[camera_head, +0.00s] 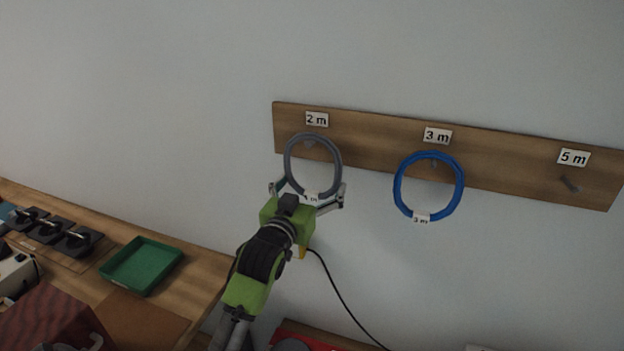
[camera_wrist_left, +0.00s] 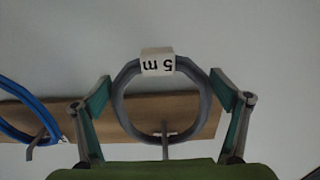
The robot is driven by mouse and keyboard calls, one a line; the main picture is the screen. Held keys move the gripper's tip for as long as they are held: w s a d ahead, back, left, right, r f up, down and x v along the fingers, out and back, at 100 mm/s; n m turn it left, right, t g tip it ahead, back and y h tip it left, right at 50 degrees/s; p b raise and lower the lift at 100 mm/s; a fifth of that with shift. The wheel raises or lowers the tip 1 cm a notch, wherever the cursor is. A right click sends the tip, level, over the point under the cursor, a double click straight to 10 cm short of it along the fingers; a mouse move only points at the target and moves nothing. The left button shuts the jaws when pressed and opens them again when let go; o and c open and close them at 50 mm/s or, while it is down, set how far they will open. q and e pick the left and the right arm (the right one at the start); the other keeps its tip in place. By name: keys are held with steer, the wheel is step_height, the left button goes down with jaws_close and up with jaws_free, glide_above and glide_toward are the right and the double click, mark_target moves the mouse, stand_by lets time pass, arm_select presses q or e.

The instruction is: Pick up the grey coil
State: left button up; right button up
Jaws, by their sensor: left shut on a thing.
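The grey coil (camera_head: 339,163) hangs at the peg under the "2 m" sign on the wooden board (camera_head: 370,150). A white tag sits at its bottom; in the left wrist view the coil (camera_wrist_left: 204,108) shows upside down with the tag (camera_wrist_left: 158,64) reading "5 m". My left gripper (camera_head: 308,188) comes from below, with one finger on each side of the coil's lower part. In the left wrist view its teal pads (camera_wrist_left: 160,90) are against the coil's outer sides, shut on it. The peg still appears within the ring. My right gripper is not in view.
A blue coil (camera_head: 398,187) hangs under the "3 m" sign, to the right. The peg (camera_head: 569,183) under "5 m" is bare. A wooden bench (camera_head: 212,268) with a green tray (camera_head: 141,266) stands lower left. A black cable (camera_head: 335,290) hangs below the board.

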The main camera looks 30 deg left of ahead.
arm_select(q)
steer(key=shift+r, duration=0.6)
step_height(320, 180, up, 3)
steer(key=shift+s+d+f, duration=0.1)
steer(key=shift+d+f, duration=0.05)
steer(key=shift+f, duration=0.05)
steer(key=s+d+r+p, duration=0.8)
steer(key=s+d+r, duration=0.1)
steer(key=d, duration=0.1)
steer(key=shift+d+r+p, duration=0.15)
steer(key=shift+p, duration=0.25)
